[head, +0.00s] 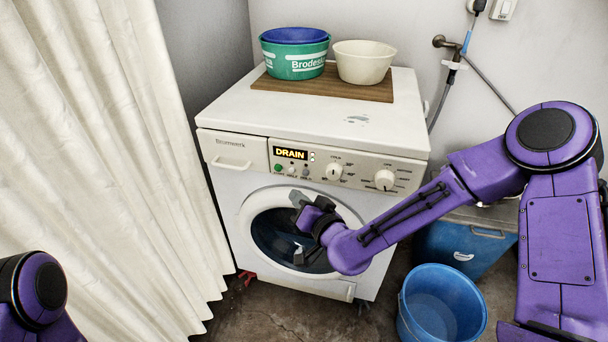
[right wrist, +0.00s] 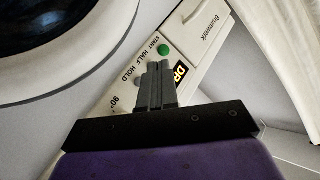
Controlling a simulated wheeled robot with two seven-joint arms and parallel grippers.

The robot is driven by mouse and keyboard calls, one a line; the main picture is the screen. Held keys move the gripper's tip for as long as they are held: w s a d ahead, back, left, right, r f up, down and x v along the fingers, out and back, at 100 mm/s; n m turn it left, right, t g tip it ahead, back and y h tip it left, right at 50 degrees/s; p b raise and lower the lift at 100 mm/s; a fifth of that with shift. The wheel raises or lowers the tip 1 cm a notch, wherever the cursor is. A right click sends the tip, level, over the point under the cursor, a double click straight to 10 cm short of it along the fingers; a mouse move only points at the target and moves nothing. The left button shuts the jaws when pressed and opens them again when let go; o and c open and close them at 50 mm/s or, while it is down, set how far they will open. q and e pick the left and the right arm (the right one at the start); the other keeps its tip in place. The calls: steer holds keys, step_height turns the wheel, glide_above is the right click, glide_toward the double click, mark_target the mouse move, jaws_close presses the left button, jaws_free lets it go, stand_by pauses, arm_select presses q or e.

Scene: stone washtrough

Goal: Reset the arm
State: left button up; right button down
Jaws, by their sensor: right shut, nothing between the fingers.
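My right arm reaches in from the right in the head view. Its gripper (head: 299,197) is in front of the white washing machine (head: 300,125), below the control panel (head: 350,172) and over the upper part of the round door (head: 262,235). In the right wrist view the grey fingers (right wrist: 157,70) are closed together and hold nothing. They overlap the panel beside the green START button (right wrist: 164,48) and the display; I cannot tell whether they touch it. The display (head: 291,153) reads DRAIN. My left gripper is out of view; only part of my left arm shows at lower left.
A green tub (head: 295,67) with a blue one inside and a cream bowl (head: 364,66) stand on a wooden board (head: 315,91) atop the machine. A blue bucket (head: 440,310) and a blue bin (head: 462,243) are at right. A white curtain (head: 100,150) hangs at left.

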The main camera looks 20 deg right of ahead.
steer(key=shift+s+a, duration=0.15)
steer(key=shift+s, duration=0.1)
